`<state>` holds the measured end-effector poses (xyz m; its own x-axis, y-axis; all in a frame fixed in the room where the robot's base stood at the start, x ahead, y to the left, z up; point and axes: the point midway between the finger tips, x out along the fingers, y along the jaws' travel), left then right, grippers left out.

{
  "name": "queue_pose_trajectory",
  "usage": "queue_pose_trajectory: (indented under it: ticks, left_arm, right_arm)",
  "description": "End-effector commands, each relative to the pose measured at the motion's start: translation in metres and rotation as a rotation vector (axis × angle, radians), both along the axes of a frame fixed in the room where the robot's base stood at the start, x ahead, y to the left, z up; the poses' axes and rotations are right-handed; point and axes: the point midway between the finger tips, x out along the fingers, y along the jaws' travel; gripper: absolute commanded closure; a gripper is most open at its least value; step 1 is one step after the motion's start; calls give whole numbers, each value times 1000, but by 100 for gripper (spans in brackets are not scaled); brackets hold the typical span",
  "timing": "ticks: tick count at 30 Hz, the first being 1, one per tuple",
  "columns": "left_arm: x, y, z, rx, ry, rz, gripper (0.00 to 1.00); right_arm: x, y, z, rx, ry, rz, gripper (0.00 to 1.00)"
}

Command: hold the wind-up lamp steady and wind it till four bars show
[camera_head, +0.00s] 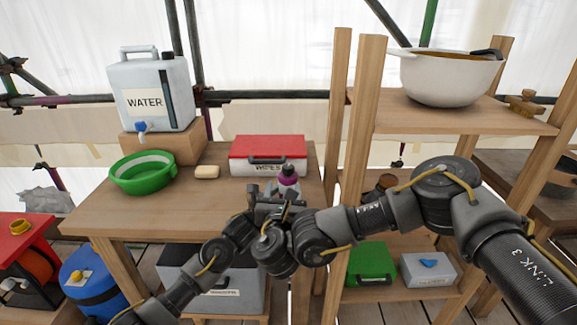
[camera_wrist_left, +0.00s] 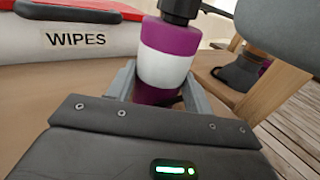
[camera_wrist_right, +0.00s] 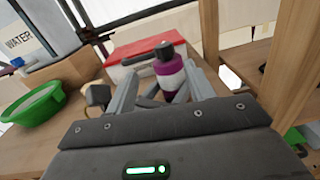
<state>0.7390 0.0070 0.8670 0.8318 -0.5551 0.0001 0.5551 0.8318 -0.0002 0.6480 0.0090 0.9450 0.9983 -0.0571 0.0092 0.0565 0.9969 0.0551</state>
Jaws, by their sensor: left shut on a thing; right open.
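A purple cylinder with a white band and a dark top (camera_head: 289,178) stands upright near the table's front right; it looks like a bottle. It also shows in the left wrist view (camera_wrist_left: 168,55) and the right wrist view (camera_wrist_right: 168,72). I see no display bars or clear crank on it. My left gripper (camera_wrist_left: 160,90) is shut around its lower part. My right gripper (camera_wrist_right: 163,95) is open, with the cylinder ahead toward its right finger; I cannot tell whether they touch. In the head view my right gripper (camera_head: 272,208) overlaps the left one and hides the cylinder's base.
A red-lidded wipes box (camera_head: 268,148) sits just behind the cylinder. A soap bar (camera_head: 207,172), a green bowl (camera_head: 125,178) and a water container (camera_head: 150,85) are farther left. Wooden shelf posts (camera_head: 362,130) stand close on the right. The table's front left is clear.

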Motion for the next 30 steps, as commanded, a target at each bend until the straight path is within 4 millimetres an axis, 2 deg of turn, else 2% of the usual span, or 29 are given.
queue_pose_trajectory:
  ticks: [12,16,20,30]
  left_arm:
    - [0,0,0,1,1,0,76]
    - [0,0,0,1,1,0,76]
    - [0,0,0,1,1,0,76]
    - [0,0,0,1,1,0,76]
  right_arm:
    - [5,-8,2,-4,10,2,47]
    - [13,-8,2,-4,9,0,47]
    - [33,-9,3,-6,6,-1,47]
    - [99,-13,2,-7,8,-1,47]
